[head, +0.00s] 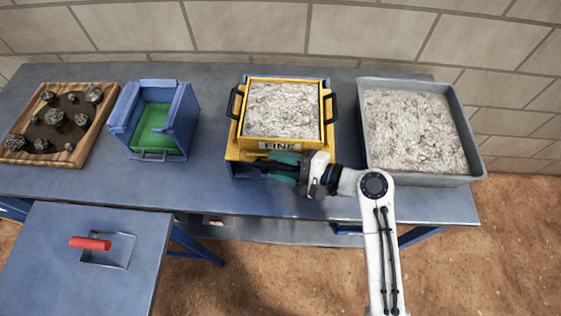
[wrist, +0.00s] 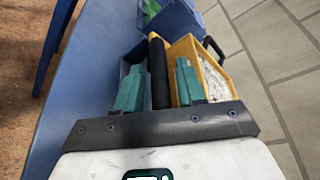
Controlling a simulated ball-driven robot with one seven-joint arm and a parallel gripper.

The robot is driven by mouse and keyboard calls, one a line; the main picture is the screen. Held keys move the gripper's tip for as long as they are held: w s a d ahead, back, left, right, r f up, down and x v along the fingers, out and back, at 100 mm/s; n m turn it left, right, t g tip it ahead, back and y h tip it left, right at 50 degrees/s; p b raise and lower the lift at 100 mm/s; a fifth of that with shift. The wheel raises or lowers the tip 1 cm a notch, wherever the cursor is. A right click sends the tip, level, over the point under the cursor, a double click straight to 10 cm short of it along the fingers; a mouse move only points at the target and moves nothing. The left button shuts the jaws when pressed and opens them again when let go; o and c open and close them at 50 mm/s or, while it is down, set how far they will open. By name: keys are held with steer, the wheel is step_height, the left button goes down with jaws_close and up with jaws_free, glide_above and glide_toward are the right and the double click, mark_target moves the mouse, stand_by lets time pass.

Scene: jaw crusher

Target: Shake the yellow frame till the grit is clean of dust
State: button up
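The yellow frame (head: 248,143) sits in a blue stand (head: 236,172) in the middle of the bench. It is full of grey-white grit (head: 281,108), carries a "FINE" label on its front and has a black handle on each side. My gripper (head: 269,166) is low at the front of the frame, its teal fingers pointing left. In the wrist view, the fingers of my gripper (wrist: 159,78) stand apart on either side of a black bar (wrist: 158,60), with gaps showing. The bar runs along the frame's yellow edge (wrist: 181,48).
A grey tray (head: 424,176) of similar grit stands right of the frame. A blue bin (head: 180,118) with a green inside and a wooden tray (head: 78,158) of dark rocks stand left. A lower table (head: 60,275) holds a red-handled tool (head: 92,243). A block wall is behind.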

steer(key=shift+o, duration=0.2)
steer(key=b+v, duration=0.1)
steer(key=v, duration=0.9)
steer(key=shift+d, duration=0.35)
steer(key=shift+s+r, duration=0.1)
steer(key=shift+s, duration=0.05)
